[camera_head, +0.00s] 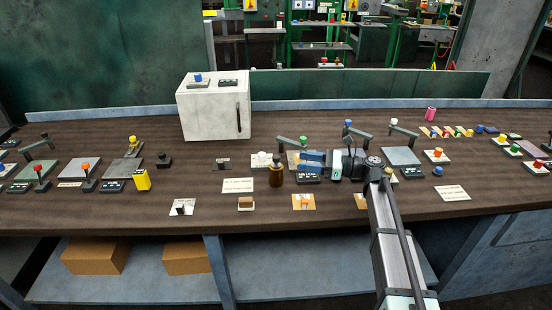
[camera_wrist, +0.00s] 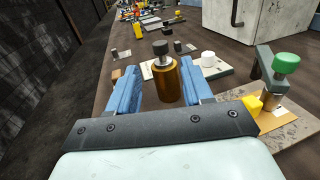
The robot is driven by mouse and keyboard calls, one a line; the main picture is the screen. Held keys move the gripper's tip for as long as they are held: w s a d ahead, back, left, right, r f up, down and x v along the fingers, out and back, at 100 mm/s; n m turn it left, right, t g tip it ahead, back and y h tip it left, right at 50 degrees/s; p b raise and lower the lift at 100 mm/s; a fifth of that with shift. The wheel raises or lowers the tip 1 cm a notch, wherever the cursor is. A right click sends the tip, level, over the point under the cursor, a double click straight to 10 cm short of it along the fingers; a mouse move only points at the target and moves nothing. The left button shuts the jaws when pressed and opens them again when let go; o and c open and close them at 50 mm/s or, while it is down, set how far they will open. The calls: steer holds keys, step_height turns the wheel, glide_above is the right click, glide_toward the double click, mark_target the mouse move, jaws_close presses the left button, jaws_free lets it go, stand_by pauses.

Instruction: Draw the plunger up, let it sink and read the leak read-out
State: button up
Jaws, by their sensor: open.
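A brown cylinder (camera_wrist: 167,82) with a grey neck and a dark round knob (camera_wrist: 160,47) stands upright on the bench; it looks like the plunger unit. In the head view the brown cylinder (camera_head: 276,177) is just left of my gripper (camera_head: 303,162). My gripper (camera_wrist: 158,72) is open, with its blue fingers either side of the cylinder in the wrist view. Whether the cylinder is fully between the fingertips or just beyond them I cannot tell. A small dark display (camera_head: 307,178) lies just right of the cylinder; its figures are unreadable, and I cannot tell whether it is the leak read-out.
A green-knobbed lever stand (camera_wrist: 284,70) is close right of my gripper. A white knob on a plate (camera_wrist: 208,60) stands beyond the cylinder. A white cabinet (camera_head: 210,106) stands at the back. Labels and small devices crowd the bench (camera_head: 120,213); its front strip is mostly clear.

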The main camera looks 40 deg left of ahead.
mark_target(276, 157)
steer(key=x, duration=1)
jaws_close()
stand_by(0.4)
